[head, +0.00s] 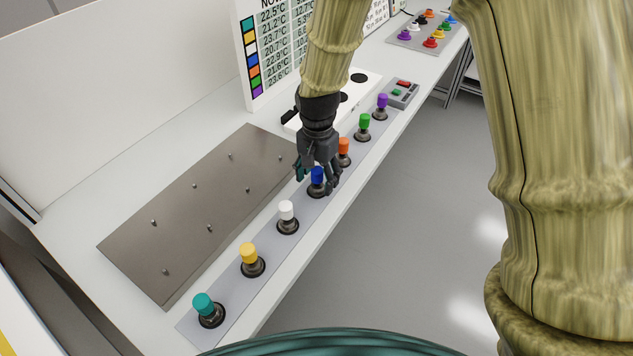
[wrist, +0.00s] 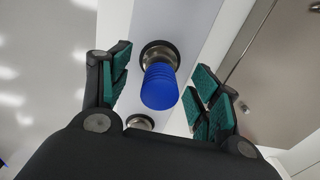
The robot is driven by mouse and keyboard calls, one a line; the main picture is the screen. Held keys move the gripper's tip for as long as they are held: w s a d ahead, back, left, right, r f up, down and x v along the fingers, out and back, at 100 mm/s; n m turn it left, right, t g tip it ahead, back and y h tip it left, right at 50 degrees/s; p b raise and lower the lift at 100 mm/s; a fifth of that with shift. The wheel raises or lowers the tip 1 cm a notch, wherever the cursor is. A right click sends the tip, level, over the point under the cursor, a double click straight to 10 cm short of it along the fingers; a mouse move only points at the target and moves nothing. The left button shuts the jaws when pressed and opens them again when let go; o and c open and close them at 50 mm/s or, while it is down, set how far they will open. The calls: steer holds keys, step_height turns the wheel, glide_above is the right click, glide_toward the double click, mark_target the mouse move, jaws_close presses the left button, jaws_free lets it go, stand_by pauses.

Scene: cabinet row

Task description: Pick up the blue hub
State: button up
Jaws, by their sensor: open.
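The blue hub (head: 317,175) stands upright in a dark round base on a light grey strip along the counter's front edge. In the wrist view the blue hub (wrist: 159,88) shows its ribbed blue cap between the two fingers. My gripper (head: 318,178) is open just above and around the hub, with a finger on either side. In the wrist view my gripper's (wrist: 160,85) green pads stand apart from the hub, with gaps on both sides. I cannot tell how deep the fingertips reach along the hub.
On the same strip stand teal (head: 203,304), yellow (head: 249,254), white (head: 286,211), orange (head: 343,147), green (head: 364,122) and purple (head: 382,101) hubs. A metal plate (head: 180,205) with small pegs lies behind. A colour chart (head: 275,50) stands at the back.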

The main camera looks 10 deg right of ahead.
steer(key=shift+f, duration=0.95)
steer(key=c, duration=1.2)
steer(key=shift+r, duration=0.1)
steer(key=shift+c, duration=0.2)
